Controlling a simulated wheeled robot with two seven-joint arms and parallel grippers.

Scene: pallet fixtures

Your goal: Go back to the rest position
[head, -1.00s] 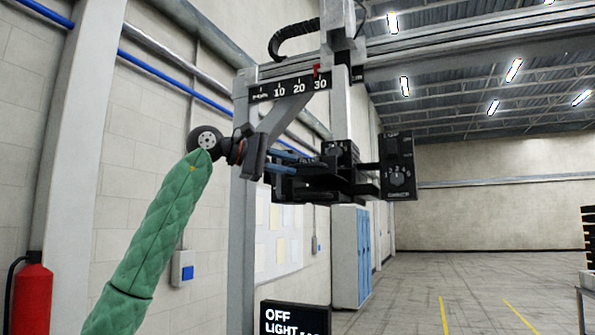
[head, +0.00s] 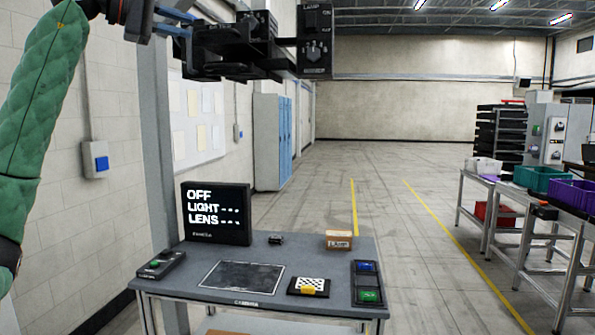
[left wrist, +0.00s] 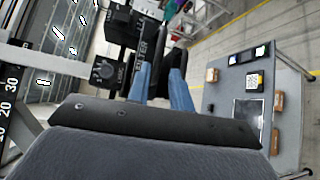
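My left arm in its green sleeve rises along the left edge of the head view. My left gripper (head: 186,22), with blue and black fingers, is at the top beside the black overhead fixture (head: 232,50). In the left wrist view the two fingers (left wrist: 160,82) stand apart, with a gap and nothing clearly held between them. A black part marked FILTER (left wrist: 148,45) lies just beyond them; I cannot tell whether they touch it. A lamp box with a dial (head: 314,42) hangs at the fixture's right end. My right gripper is not in view.
Below stands a grey table (head: 262,250) with a screen (head: 216,214) reading OFF, LIGHT, LENS, a dark plate (head: 240,276), a checkered piece (head: 309,286), a small box (head: 338,240) and a button box (head: 367,283). A bench with bins (head: 480,180) is at right. The floor between is clear.

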